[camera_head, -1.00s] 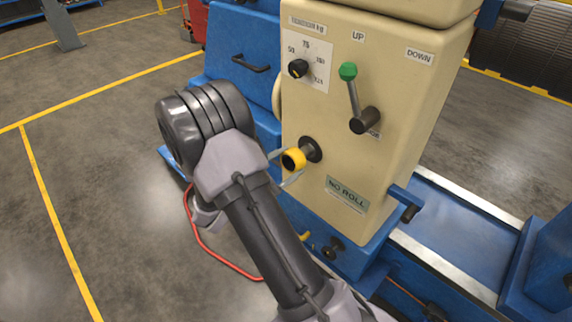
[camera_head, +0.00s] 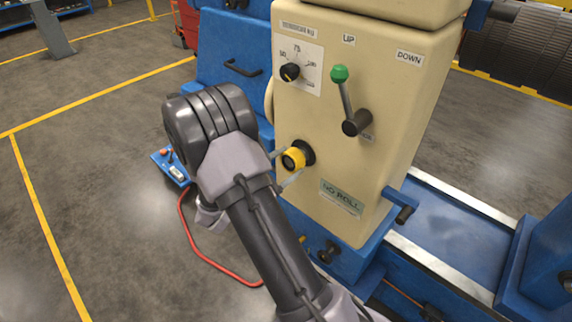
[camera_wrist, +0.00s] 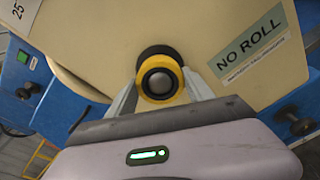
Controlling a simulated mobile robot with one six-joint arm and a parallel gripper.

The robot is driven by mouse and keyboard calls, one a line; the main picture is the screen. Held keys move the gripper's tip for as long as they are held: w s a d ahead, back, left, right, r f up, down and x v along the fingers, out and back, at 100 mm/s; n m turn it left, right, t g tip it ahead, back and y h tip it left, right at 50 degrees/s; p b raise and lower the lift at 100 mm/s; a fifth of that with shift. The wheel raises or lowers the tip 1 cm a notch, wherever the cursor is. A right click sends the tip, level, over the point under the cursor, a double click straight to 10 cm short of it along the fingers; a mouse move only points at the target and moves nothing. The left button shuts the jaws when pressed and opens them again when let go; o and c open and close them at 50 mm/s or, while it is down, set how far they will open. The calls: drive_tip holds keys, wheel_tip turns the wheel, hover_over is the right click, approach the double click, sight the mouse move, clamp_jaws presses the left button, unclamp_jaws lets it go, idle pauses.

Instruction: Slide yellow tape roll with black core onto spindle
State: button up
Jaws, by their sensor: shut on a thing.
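The yellow tape roll (camera_head: 294,158) is pinched between the two grey fingers of my gripper (camera_head: 289,165), in front of the cream machine face. In the wrist view the roll (camera_wrist: 177,88) shows nearly face-on, with its dark core inside the yellow ring. The round grey end of the spindle (camera_wrist: 158,84) shows in the core's opening, so the roll appears to be around the spindle. The black flange (camera_head: 307,150) at the spindle's base is just behind the roll. Whether the roll touches it I cannot tell.
A NO ROLL label (camera_head: 342,197) is right of and below the spindle. A green-knobbed lever (camera_head: 346,98) and a black dial (camera_head: 290,72) are above. A black-ended handle (camera_head: 403,213) sticks out at lower right. A red cable (camera_head: 200,252) lies on the floor at left.

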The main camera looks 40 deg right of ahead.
drive_tip(key=shift+d, duration=0.2)
drive_tip(key=shift+w+d, duration=0.1)
drive_tip(key=shift+d, duration=0.75)
drive_tip(key=o, duration=1.6)
drive_tip(key=shift+o, duration=0.2)
drive_tip(key=shift+a, duration=0.1)
drive_tip(key=a, duration=0.8)
drive_tip(key=shift+s+a+r+p, duration=0.3)
drive_tip(key=shift+s+a+p, duration=0.05)
drive_tip(key=shift+a+p, duration=0.1)
